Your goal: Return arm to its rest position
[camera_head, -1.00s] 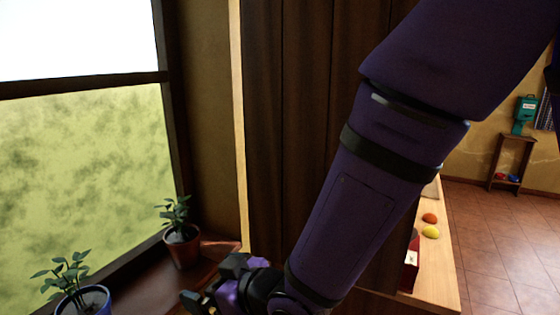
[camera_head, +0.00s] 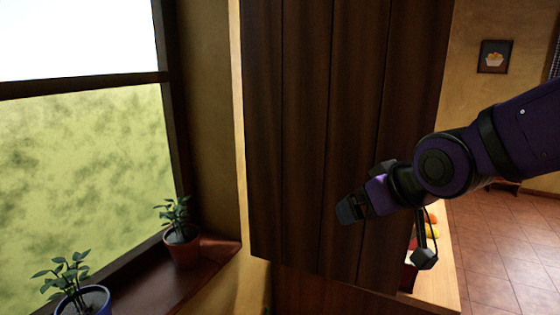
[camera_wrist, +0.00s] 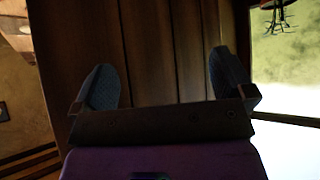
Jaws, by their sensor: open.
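My purple arm (camera_head: 505,135) reaches in from the right edge in the head view. My gripper (camera_head: 352,208) is in front of the dark wooden panel (camera_head: 300,130), pointing left and a little down. In the wrist view my gripper (camera_wrist: 165,85) shows two blue-padded fingers set wide apart. Nothing is between them, and the wooden panel (camera_wrist: 150,45) lies beyond.
A window sill (camera_head: 215,250) on the left holds a red-potted plant (camera_head: 182,245) and a blue-potted plant (camera_head: 90,300). A wooden counter (camera_head: 440,280) with yellow and orange items stands behind my gripper. Tiled floor (camera_head: 510,240) is open at right.

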